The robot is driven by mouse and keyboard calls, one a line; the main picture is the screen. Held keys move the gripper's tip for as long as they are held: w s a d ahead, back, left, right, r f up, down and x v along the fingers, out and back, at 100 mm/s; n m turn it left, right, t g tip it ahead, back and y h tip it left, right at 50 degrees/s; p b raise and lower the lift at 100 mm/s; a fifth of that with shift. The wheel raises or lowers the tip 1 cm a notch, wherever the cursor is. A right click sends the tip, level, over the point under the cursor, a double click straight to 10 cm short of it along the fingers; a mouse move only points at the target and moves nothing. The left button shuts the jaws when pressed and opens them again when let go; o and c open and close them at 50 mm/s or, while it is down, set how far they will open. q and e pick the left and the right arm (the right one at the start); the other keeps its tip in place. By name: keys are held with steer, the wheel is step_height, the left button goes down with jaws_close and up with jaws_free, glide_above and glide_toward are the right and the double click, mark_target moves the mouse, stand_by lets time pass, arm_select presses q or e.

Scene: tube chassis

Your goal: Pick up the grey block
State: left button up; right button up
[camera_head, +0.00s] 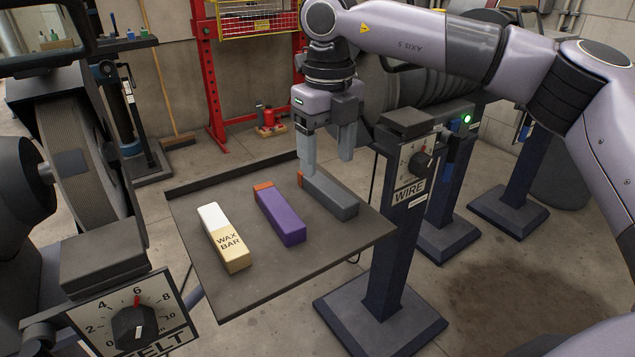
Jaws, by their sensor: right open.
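The grey block (333,197) lies on the dark tray table (232,297), at the right of the row of bars. It is long and has an orange patch at its far end. My right gripper (328,166) points down above the far part of the grey block, with its fingers apart and nothing between them. The nearer-left fingertip shows close to the block's far end; whether it touches cannot be told. My left gripper is not in view.
A purple bar (280,217) and a white and tan wax bar (225,240) lie left of the grey block. A raised lip (232,176) runs along the tray's back. The belt machine (85,180) stands left, the wire machine's post (393,240) right.

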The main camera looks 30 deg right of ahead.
mark_target(331, 188)
steer(key=shift+s+d+f+b, duration=0.15)
steer(key=shift+f+b, duration=0.2)
steer(key=shift+f, duration=1.3)
steer(key=shift+s+d+f+b, duration=0.1)
steer(key=shift+f+b, duration=0.2)
steer(key=shift+f, duration=1.35)
